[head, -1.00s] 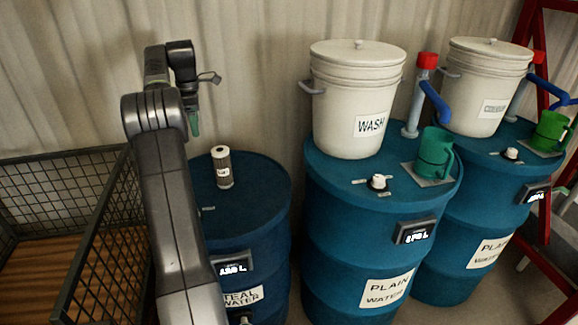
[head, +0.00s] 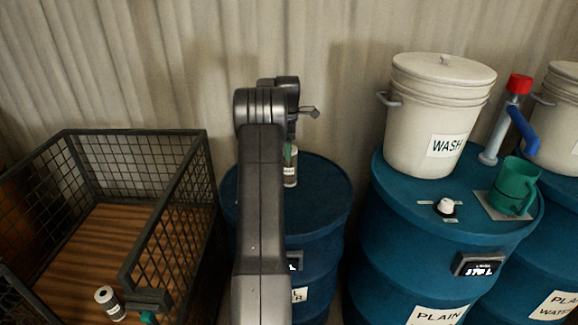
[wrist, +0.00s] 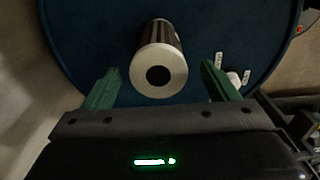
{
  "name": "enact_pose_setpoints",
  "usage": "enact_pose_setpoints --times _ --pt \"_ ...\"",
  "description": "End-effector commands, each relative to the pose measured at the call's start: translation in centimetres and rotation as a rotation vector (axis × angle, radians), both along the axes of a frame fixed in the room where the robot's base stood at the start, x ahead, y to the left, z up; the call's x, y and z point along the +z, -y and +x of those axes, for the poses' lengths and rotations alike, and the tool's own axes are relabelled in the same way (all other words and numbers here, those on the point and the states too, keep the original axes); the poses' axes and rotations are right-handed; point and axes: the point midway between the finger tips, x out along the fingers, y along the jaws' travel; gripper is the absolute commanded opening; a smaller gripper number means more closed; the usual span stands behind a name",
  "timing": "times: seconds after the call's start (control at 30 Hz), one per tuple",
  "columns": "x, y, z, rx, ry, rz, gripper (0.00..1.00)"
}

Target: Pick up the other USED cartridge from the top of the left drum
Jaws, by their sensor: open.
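A used cartridge (head: 290,168), a small cylinder with a pale label and white end, stands upright on the left drum (head: 325,195), a blue drum partly hidden behind my arm. In the wrist view the cartridge (wrist: 159,68) shows its white ring end with a dark centre hole. My gripper (wrist: 160,85) is open, with one green finger on each side of the cartridge and gaps between. In the head view my gripper (head: 289,155) is over the drum top, at the cartridge, mostly hidden by my arm.
A mesh crate (head: 165,135) with a wooden floor stands at the left, with another cartridge (head: 110,302) inside. To the right, a second blue drum (head: 400,225) carries a white WASH bucket (head: 436,115) and a green cup (head: 514,187).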

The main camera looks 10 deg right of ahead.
Motion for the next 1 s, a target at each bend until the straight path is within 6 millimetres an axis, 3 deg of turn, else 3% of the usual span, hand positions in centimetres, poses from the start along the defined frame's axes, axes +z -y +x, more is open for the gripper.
enact_pose_setpoints --times 0.2,0.47,0.57,0.83,0.87,1.0 --pt "-2.8 0.1 0.0 0.000 -0.004 0.001 0.80" --pt "-3.2 0.1 0.1 0.000 0.000 0.000 0.80" --pt "-3.2 0.1 0.1 0.000 -0.001 0.000 0.65" --pt "-3.1 0.1 0.1 0.000 -0.001 0.000 0.12" --pt "-3.1 0.1 0.1 0.000 -0.001 0.000 0.07" --pt "-3.0 0.1 0.1 0.000 0.000 0.000 0.07"
